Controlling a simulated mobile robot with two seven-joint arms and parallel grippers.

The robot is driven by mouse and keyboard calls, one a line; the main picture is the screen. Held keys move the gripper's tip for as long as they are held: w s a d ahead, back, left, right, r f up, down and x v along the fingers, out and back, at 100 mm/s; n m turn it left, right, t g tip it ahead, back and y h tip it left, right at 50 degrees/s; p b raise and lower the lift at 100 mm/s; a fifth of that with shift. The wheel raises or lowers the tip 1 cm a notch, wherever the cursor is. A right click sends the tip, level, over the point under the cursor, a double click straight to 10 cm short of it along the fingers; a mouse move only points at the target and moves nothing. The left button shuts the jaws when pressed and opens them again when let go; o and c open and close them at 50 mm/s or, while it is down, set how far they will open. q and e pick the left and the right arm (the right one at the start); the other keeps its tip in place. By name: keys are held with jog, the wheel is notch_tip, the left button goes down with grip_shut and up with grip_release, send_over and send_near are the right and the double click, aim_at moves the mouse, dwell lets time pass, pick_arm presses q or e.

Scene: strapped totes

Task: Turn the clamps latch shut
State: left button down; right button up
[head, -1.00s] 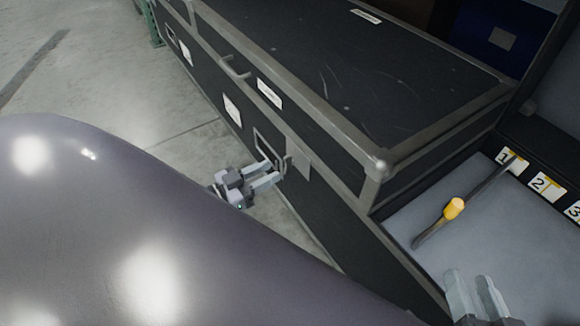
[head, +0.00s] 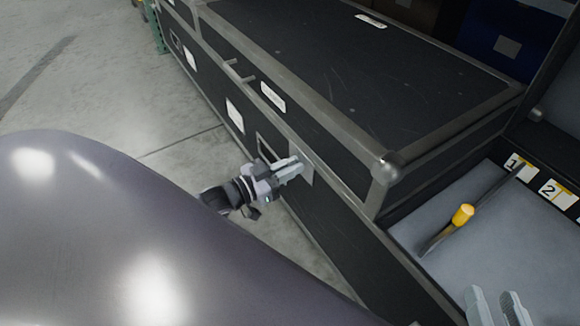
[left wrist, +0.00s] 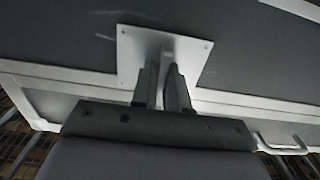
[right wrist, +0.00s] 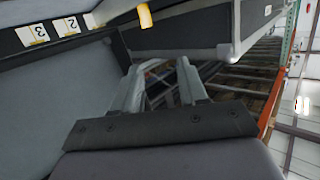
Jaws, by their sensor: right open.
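The clamp latch (left wrist: 167,44) is a small grey tab standing out from a pale square plate (left wrist: 132,58) on the side of a black, metal-edged case (head: 340,150). In the head view the plate (head: 305,158) is partly covered by my gripper. My left gripper (head: 296,167) is at the plate, its fingers close together on either side of the tab in the left wrist view (left wrist: 164,72). It appears shut on the latch; the exact contact is hidden. My right gripper (head: 497,294) is open and empty over a grey surface; it also shows in the right wrist view (right wrist: 160,66).
A dark bar with a yellow piece (head: 463,214) lies on the grey surface (head: 500,240) at right, near numbered labels (head: 520,166). A handle (head: 238,72) sticks out of the case's side further back. Open floor (head: 90,80) lies to the left.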

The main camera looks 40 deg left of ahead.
pick_arm(q)
jog(key=shift+m, duration=0.3)
pick_arm(e)
jog(key=shift+r, duration=0.15)
pick_arm(q)
jog(key=shift+d+r+m+p, duration=0.1)
jog(key=shift+m+p, duration=0.6)
jog(key=shift+m, duration=0.1)
jog(key=m+p, duration=0.1)
jog(key=m, duration=0.1)
jog(key=shift+m, duration=0.4)
jog(key=m, duration=0.8)
jog(key=f+m, duration=0.1)
jog(key=m, duration=0.4)
jog(key=shift+s+d, duration=0.15)
jog(key=shift+d, duration=0.05)
pick_arm(e)
jog(key=shift+w+a+f+m+g, duration=0.1)
jog(key=shift+a+f+m+g, duration=0.15)
jog(key=shift+a+g, duration=0.15)
jog(key=shift+w+a+f+m+g, duration=0.1)
jog(key=shift+a+m+g, duration=0.2)
jog(key=shift+a, duration=0.1)
jog(key=shift+r+y, duration=0.2)
jog(key=shift+y, duration=0.1)
